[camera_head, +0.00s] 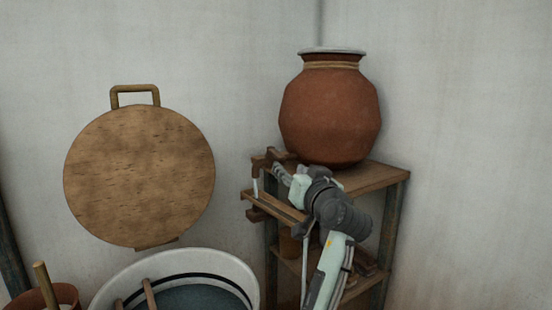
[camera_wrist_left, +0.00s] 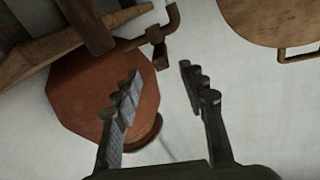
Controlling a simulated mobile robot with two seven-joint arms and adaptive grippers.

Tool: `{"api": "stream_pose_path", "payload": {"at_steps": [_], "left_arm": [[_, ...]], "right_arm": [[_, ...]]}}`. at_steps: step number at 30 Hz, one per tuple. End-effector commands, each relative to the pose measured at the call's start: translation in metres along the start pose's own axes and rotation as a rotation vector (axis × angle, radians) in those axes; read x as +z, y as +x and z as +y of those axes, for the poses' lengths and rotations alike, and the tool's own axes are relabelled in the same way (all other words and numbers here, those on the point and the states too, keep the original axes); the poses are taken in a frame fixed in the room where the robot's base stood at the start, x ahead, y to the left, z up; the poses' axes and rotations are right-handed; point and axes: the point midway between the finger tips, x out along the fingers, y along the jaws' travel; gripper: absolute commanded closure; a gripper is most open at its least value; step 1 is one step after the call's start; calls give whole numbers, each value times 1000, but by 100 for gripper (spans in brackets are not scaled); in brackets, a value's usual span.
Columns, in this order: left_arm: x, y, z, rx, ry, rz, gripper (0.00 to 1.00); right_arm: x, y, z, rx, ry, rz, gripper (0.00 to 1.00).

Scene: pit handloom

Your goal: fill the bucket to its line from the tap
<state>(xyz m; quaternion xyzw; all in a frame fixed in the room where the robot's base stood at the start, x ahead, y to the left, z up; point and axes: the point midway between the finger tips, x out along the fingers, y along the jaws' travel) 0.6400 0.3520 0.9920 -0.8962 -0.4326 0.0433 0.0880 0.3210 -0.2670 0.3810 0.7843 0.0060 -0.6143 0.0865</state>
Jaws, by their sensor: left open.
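The dark brown tap (camera_head: 266,160) sits by the clay pot (camera_head: 331,108) on the wooden stand. A thin pale streak hangs below its spout; I cannot tell for sure that it is water. My left gripper (camera_head: 283,175) is open and empty, just right of the tap. In the left wrist view the tap (camera_wrist_left: 158,38) lies beyond my open fingers (camera_wrist_left: 158,82), apart from them. A white-rimmed tub (camera_head: 242,272), likely the bucket, stands at the bottom, cut off by the frame. It has a dark line inside, and a blue-grey surface below it. My right gripper is out of view.
A round wooden board (camera_head: 138,175) with a handle is at the wall on the left. A small brown pot (camera_head: 66,293) with a stick stands at the lower left. The wooden stand (camera_head: 385,178) has a lower shelf behind my arm. The wall at right is bare.

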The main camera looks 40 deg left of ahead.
Motion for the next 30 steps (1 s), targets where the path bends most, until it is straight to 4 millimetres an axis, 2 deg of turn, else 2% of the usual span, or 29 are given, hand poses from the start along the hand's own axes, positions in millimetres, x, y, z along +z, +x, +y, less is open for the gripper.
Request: {"api": "stream_pose_path", "payload": {"at_steps": [5,12,18,28,30], "left_arm": [[-2,13,-1,-2,2,1,58],[-2,52,-1,-3,3,0,58],[-1,73,0,-1,2,0,58],[0,78,0,0,0,-1,58],[0,78,0,0,0,-1,66]], "right_arm": [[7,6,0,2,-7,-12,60],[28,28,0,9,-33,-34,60],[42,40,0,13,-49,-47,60],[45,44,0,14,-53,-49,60],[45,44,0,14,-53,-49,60]]}}
